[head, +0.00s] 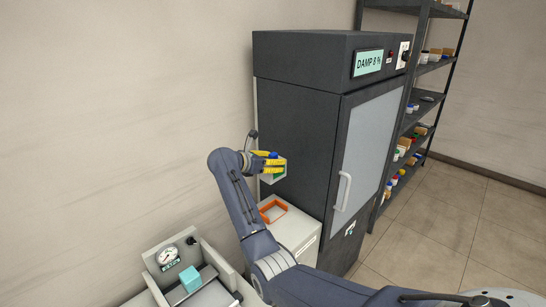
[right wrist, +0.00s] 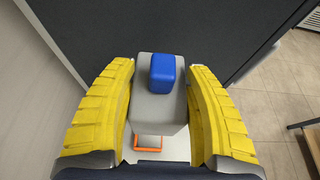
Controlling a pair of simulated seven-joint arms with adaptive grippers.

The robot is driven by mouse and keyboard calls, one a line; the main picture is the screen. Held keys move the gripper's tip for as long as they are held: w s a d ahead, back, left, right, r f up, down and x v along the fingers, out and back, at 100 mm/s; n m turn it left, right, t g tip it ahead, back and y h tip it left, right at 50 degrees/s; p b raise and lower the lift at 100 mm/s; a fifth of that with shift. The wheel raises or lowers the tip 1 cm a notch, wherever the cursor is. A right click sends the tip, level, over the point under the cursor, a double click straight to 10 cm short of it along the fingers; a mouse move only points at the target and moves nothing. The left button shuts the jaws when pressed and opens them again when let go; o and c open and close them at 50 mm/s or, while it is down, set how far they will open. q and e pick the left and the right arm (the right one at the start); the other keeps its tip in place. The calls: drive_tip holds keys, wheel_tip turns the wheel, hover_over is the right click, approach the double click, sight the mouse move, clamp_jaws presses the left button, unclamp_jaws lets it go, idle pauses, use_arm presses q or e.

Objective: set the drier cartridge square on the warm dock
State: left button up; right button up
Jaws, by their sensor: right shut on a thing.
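The drier cartridge, a pale grey block (head: 280,174) with a blue knob on top, is held by my right gripper (head: 270,164) beside the dark cabinet. In the right wrist view the yellow fingers lie on both sides of the cartridge (right wrist: 158,108), shut on it. An orange open-sided frame (head: 273,211), which looks like the dock, sits on a white stand (head: 298,230). The cartridge is above this frame and apart from it. In the right wrist view the orange frame (right wrist: 148,144) shows partly, beyond the cartridge. My left gripper is not in view.
The tall dark cabinet (head: 296,130) reads "DAMP 8 %" and has a closed glazed door with a pale handle. A grey unit (head: 150,262) with a dial and a teal block (head: 190,278) stands lower left. Shelves (head: 428,97) with small containers stand behind right.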

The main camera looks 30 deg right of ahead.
drive_tip(key=shift+f, duration=8.45)
drive_tip(key=shift+f, duration=0.95)
drive_tip(key=o, duration=1.4)
